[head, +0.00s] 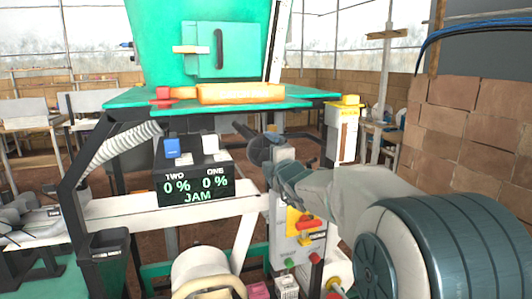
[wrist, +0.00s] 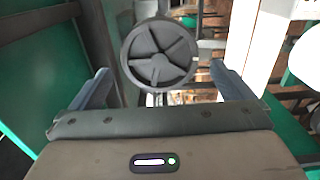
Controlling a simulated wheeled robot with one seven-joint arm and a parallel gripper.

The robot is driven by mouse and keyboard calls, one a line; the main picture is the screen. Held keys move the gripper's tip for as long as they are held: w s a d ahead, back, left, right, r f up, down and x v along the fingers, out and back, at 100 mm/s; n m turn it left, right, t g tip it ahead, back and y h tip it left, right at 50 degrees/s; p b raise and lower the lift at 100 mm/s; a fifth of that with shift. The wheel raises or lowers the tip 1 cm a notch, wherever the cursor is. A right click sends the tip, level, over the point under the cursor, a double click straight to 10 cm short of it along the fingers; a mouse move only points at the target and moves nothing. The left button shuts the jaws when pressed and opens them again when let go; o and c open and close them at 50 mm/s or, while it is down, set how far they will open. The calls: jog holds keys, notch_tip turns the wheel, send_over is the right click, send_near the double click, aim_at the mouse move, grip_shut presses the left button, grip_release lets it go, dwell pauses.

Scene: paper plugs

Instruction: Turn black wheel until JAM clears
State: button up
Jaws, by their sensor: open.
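The black wheel (wrist: 158,53) has a round rim, spokes and a central hub. It faces me in the wrist view, ahead of my gripper (wrist: 160,72). The two fingers are spread wide, one on each side of the wheel's lower part, with nothing held between them. I cannot tell whether either finger touches the rim. In the head view my arm reaches in from the right, and a dark round shape at its end, probably the wheel (head: 258,150), is partly hidden. The black display (head: 195,186) reads TWO 0%, ONE 0% and JAM.
A green machine hopper (head: 150,50) stands above a green deck (head: 125,97). A post with red and yellow controls (head: 304,222) is close beside my arm. A blue button (head: 172,147) and a white button (head: 210,144) sit on the display box. A brick wall (head: 470,120) is at right.

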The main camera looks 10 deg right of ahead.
aim_at(265, 152)
jog(key=shift+w, duration=0.15)
jog(key=shift+w+a, duration=0.2)
jog(key=shift+w, duration=0.75)
jog(key=shift+w+a, duration=0.15)
jog(key=shift+w, duration=0.75)
jog(key=c, duration=0.8)
